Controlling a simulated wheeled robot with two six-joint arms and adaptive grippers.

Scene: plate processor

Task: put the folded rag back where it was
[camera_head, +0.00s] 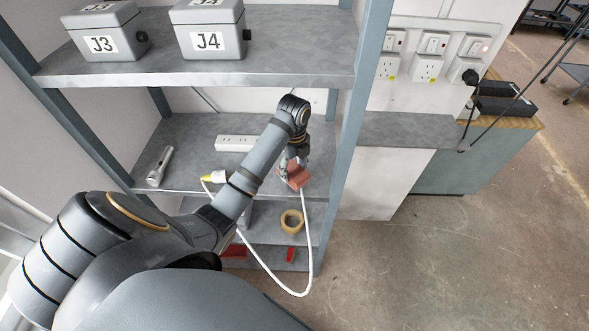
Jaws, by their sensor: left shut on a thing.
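My left arm reaches in from the left to the middle shelf (190,130) of the grey rack. My left gripper (292,172) is at the right part of that shelf's front edge. It is shut on the folded rag (296,177), a small reddish-brown piece. The gripper's fingers are small and partly hidden by the wrist and the rag. I cannot tell whether the rag touches the shelf. My right gripper is not in view.
The middle shelf also holds a torch (159,166), a white power strip (235,143) and a yellow plug (208,178). A white cable (300,293) hangs in a loop in front. A tape roll (291,221) lies below. Boxes J3 (101,43) and J4 (208,41) stand above.

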